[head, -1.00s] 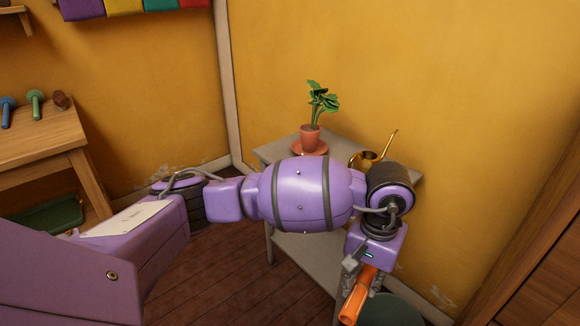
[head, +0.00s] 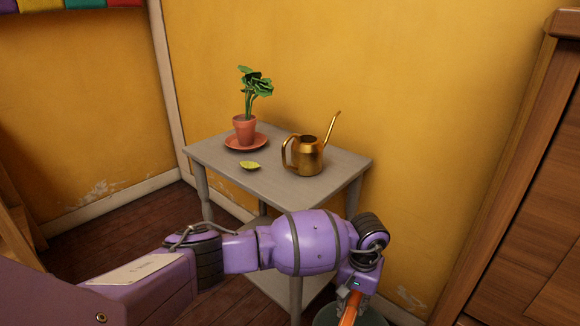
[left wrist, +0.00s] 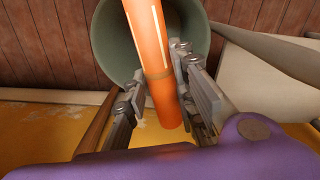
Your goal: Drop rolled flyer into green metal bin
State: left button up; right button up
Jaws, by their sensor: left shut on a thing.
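The rolled flyer (head: 350,308) is an orange tube at the bottom right of the head view. My left gripper (head: 348,292) is shut on it. In the left wrist view the rolled flyer (left wrist: 152,50) sits between the fingers of the left gripper (left wrist: 158,90), with its upper part in front of the bin's opening. The green metal bin (head: 372,313) is partly cut off at the lower edge of the head view. Its round rim and inside show in the left wrist view (left wrist: 112,45). I cannot tell how far above the rim the flyer is. My right gripper is not in view.
A grey side table (head: 335,172) stands left of the bin, holding a potted plant (head: 245,130), a yellow leaf (head: 250,166) and a brass watering can (head: 308,158). A wooden wardrobe (head: 530,200) stands at the right. The yellow wall (head: 400,110) is behind.

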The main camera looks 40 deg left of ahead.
pick_arm(q)
notch_tip(320, 180, down, 5)
jog(key=shift+r+b, duration=0.2)
jog(key=shift+b, duration=0.9)
jog(key=shift+f, duration=0.35)
jog(key=shift+w+f, duration=0.1)
jog(key=shift+f, duration=0.05)
jog(key=o, duration=1)
notch_tip(320, 180, up, 12)
jog(key=shift+r, duration=0.1)
